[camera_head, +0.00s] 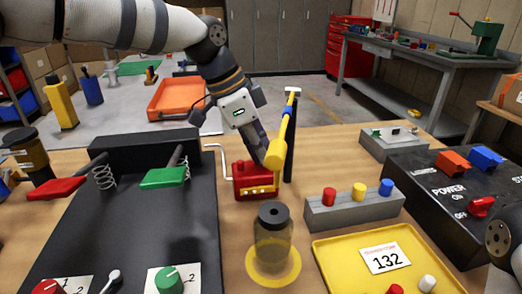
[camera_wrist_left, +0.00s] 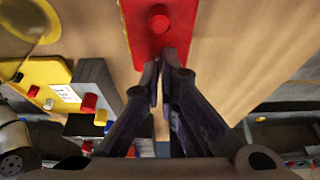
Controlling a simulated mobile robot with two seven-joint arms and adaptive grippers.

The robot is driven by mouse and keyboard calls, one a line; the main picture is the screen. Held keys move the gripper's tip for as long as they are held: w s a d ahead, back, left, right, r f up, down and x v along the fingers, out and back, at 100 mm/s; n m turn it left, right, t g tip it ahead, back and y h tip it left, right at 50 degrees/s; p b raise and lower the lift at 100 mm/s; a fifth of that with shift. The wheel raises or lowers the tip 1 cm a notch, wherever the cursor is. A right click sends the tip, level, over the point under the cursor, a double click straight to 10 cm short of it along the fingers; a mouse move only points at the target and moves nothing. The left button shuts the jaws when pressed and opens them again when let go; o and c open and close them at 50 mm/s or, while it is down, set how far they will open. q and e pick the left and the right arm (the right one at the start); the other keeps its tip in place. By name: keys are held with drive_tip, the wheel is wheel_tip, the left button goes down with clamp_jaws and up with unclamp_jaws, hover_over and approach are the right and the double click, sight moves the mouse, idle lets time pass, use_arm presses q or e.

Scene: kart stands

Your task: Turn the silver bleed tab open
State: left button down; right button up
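The red block (camera_head: 256,181) stands on the wooden table with a pale crank handle (camera_head: 217,160) at its left side. In the left wrist view the red block (camera_wrist_left: 142,30) carries a round red knob (camera_wrist_left: 159,22). I cannot make out a silver tab there; anything between the tips is hidden. A small silver lever (camera_head: 113,276) shows at the lower left.
A jar (camera_head: 272,236) stands in a yellow ring in front. A grey block with coloured pegs (camera_head: 354,211), a yellow tray (camera_head: 335,278) and a black power box (camera_head: 440,190) lie to the right.

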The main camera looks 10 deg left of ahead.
use_arm(q)
drive_tip(key=shift+m+g, duration=0.4)
drive_tip(key=shift+m, duration=0.5)
drive_tip(key=c, duration=2.3)
unclamp_jaws()
drive_tip(key=o, duration=0.4)
drive_tip(key=v, duration=1.2)
drive_tip(key=shift+a, duration=0.15)
drive_tip(key=shift+f, duration=0.1)
